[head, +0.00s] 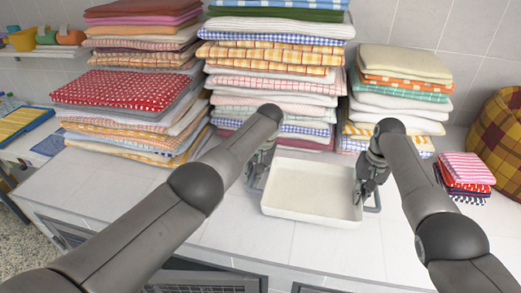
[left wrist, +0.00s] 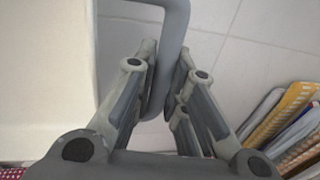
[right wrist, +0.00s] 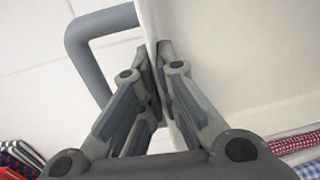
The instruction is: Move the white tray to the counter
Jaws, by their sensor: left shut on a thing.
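The white tray (head: 305,214) is a shallow rectangular tray with a grey handle at each end. It is over the white tiled counter, in front of the towel stacks; I cannot tell whether it touches the surface. My left gripper (head: 257,178) is at its left end, partly hidden by my arm. In the left wrist view, its fingers (left wrist: 164,98) are shut on the grey handle (left wrist: 172,60). My right gripper (head: 368,190) is at the right end. In the right wrist view, its fingers (right wrist: 157,85) close around the tray's end wall, beside the other handle (right wrist: 78,50).
Tall stacks of folded towels (head: 275,55) stand behind the tray, with more at left (head: 130,92) and right (head: 400,85). A small towel pile (head: 465,175) and a plaid basket (head: 503,140) are at right. Bare counter (head: 110,190) shows at left front.

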